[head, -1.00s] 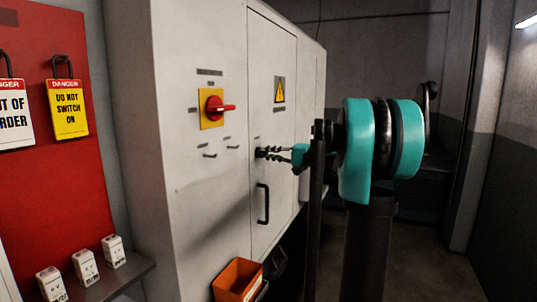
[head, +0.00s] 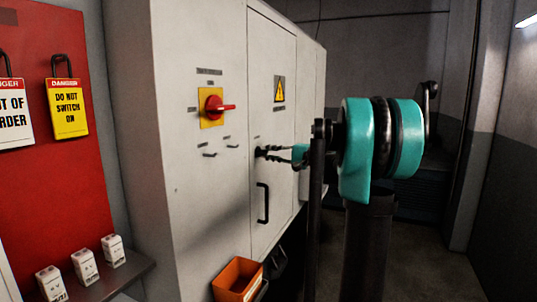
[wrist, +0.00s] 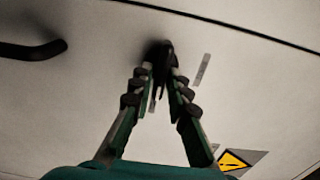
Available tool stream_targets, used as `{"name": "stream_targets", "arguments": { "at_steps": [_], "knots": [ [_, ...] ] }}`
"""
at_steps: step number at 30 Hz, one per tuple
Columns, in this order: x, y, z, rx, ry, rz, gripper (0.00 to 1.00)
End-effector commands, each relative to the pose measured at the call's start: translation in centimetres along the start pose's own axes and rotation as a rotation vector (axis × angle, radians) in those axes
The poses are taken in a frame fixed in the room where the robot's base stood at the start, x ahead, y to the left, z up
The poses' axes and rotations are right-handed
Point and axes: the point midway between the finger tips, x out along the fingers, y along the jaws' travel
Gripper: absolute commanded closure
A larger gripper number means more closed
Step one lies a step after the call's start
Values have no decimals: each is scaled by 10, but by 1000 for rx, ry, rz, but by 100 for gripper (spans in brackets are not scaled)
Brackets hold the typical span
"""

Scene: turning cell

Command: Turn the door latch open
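The door latch (wrist: 160,54) is a small dark piece on the pale cabinet door (head: 272,60). In the wrist view it stands between my fingertips, which partly cover it; its exact turn angle is hard to read. My gripper (head: 262,152) reaches the door from the right, above the black door handle (head: 263,203). In the wrist view the fingers of my gripper (wrist: 160,72) converge and close around the latch from both sides. The door looks shut flush with the cabinet.
A red rotary switch (head: 215,106) on a yellow plate sits left of the door. A yellow warning triangle (head: 279,90) is above the latch. An orange bin (head: 237,280) stands low in front. A red board (head: 35,190) with danger tags is at far left.

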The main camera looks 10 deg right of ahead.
Motion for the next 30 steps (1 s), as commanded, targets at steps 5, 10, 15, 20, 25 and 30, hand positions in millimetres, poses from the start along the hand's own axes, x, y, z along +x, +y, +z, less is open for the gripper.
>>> {"name": "stream_targets", "arguments": {
  "at_steps": [5, 10, 15, 20, 25, 30],
  "knots": [
    [0, 0, 0, 0, -1, 0, 68],
    [0, 0, 0, -1, -1, -1, 68],
    [-9, 0, 0, -1, 1, -1, 68],
    [-36, 0, -1, -1, 3, -1, 68],
    [-72, 0, -1, -1, 4, -1, 68],
    [-101, 0, 0, 0, 3, -1, 68]
  ]
}}
